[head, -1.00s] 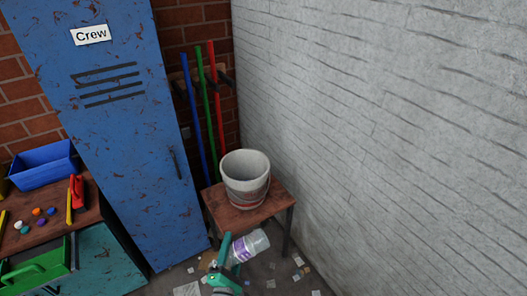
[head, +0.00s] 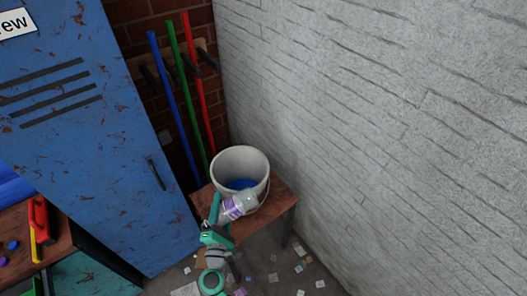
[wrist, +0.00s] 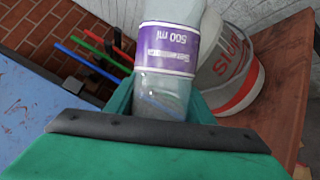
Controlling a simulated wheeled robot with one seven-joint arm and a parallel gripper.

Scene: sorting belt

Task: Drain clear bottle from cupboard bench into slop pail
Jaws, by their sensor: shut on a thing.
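The clear bottle (head: 238,205) has a purple label and lies tilted in my gripper (head: 217,212), which is shut on it. In the head view it is at the near side of the slop pail (head: 240,160), overlapping its front wall; I cannot tell whether they touch. The wrist view shows the bottle (wrist: 170,50) with "500 ml" on its label, and some liquid seems to be in its near end. The pail (wrist: 232,75) is white with a red band and red lettering. Blue shows inside the pail in the head view. The bottle's mouth is hidden.
The pail stands on a small wooden stool (head: 280,205) in the corner by the white brick wall (head: 370,120). A blue locker (head: 100,130) and a bench (head: 70,235) are at left. Blue, green and red poles (head: 175,90) stand behind. Scraps litter the floor.

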